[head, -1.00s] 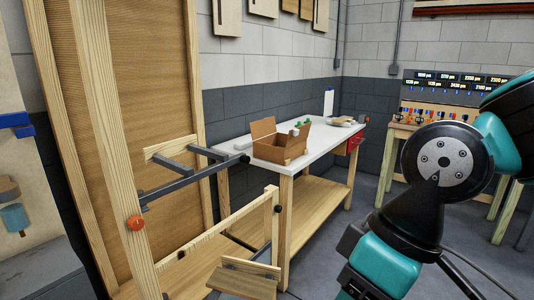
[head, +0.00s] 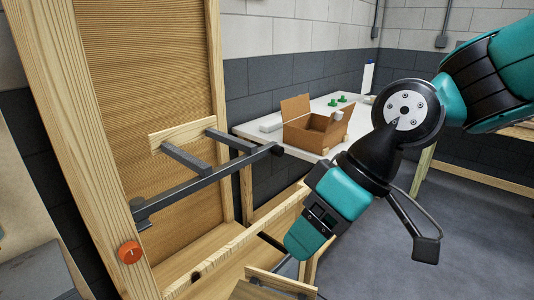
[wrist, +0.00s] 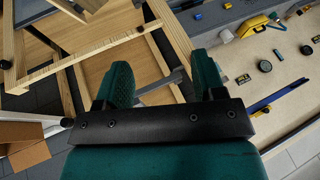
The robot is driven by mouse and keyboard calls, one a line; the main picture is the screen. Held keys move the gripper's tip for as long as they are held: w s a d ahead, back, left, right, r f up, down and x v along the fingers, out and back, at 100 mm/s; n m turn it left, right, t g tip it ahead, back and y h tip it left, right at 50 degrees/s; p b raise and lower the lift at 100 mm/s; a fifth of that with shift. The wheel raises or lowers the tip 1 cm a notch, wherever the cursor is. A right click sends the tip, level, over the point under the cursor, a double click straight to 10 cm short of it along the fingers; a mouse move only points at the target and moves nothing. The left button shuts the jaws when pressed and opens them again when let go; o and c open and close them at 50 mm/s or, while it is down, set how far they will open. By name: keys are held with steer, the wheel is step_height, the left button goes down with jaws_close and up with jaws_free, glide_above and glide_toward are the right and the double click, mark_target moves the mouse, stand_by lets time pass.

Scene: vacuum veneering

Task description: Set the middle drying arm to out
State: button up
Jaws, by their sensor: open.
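A wooden rack with a wood-panelled back fills the left of the head view. An upper dark metal drying arm (head: 205,182) reaches out from its post, with short crossbars and a wooden strip (head: 182,135). An orange knob (head: 130,252) sits on the post below it. A lower arm (head: 283,281) with a wooden piece shows at the bottom edge. I cannot tell which is the middle one. My gripper (wrist: 163,78) is open in the wrist view; a grey metal bar (wrist: 162,83) shows beyond and between its fingers, contact unclear. In the head view its fingertips are hidden.
A white-topped table (head: 255,128) behind the rack holds an open cardboard box (head: 312,135) and small green items (head: 337,100). The wrist view shows a tool-covered surface (wrist: 290,95) at right. Grey floor (head: 400,250) is open at the right.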

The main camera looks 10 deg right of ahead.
steer(key=w+f+t+y+b, duration=0.3)
steer(key=w+f+y+b, duration=0.15)
steer(key=w, duration=0.85)
steer(key=m+t+b, duration=0.3)
steer(key=t+b, duration=0.2)
steer(key=t, duration=0.6)
glide_toward(281, 152)
steer(key=p+x, duration=0.4)
steer(key=x, duration=0.5)
steer(key=shift+w+a, duration=0.1)
steer(key=shift+w, duration=0.1)
steer(key=shift+w+a, duration=0.4)
steer(key=shift+w, duration=0.15)
jaws_close()
steer(key=shift+s, duration=0.1)
